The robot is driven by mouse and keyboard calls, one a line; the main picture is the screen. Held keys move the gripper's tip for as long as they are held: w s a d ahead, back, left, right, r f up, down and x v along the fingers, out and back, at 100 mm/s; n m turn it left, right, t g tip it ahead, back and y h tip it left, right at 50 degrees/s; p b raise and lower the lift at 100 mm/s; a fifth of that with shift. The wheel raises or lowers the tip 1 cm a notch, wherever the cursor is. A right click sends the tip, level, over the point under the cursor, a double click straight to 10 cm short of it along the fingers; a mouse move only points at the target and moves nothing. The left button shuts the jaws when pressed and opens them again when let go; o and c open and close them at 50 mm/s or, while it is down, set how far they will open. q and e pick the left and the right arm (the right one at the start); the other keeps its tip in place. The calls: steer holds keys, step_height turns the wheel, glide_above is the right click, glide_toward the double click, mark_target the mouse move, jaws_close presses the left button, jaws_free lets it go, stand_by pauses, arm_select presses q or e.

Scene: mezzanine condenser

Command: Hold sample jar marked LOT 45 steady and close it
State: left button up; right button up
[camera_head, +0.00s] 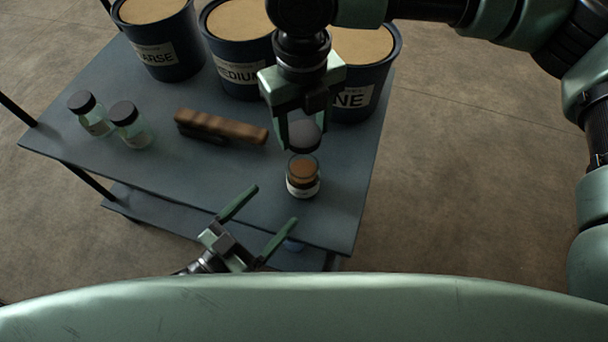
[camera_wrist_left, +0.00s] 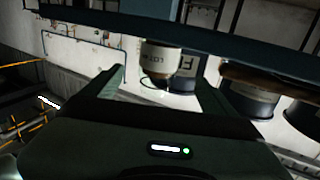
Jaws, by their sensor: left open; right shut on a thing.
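The open sample jar (camera_head: 303,187), with brown contents and a white label, stands upright near the cart's front right edge. In the left wrist view the jar (camera_wrist_left: 160,62) shows a label reading LOT, its number unclear. My right gripper (camera_head: 304,140) points down above the jar and is shut on a dark round lid (camera_head: 304,134). The lid is over the jar mouth; whether they touch I cannot tell. My left gripper (camera_head: 273,204) is open and empty, its fingers pointing at the jar from the front left. The jar lies just beyond its fingertips, lined up between them in the wrist view.
The blue-grey cart top (camera_head: 235,180) also bears two closed jars (camera_head: 96,124) (camera_head: 139,134) at left and a brown-handled brush-like tool (camera_head: 220,127). Tubs marked COARSE (camera_head: 158,40), MEDIUM (camera_head: 238,50) and FINE (camera_head: 368,80), partly hidden, stand at the back.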

mark_target(312, 166)
arm_select(q)
steer(key=x, duration=1.1)
jaws_close()
arm_select(e)
steer(key=shift+f, duration=2.5)
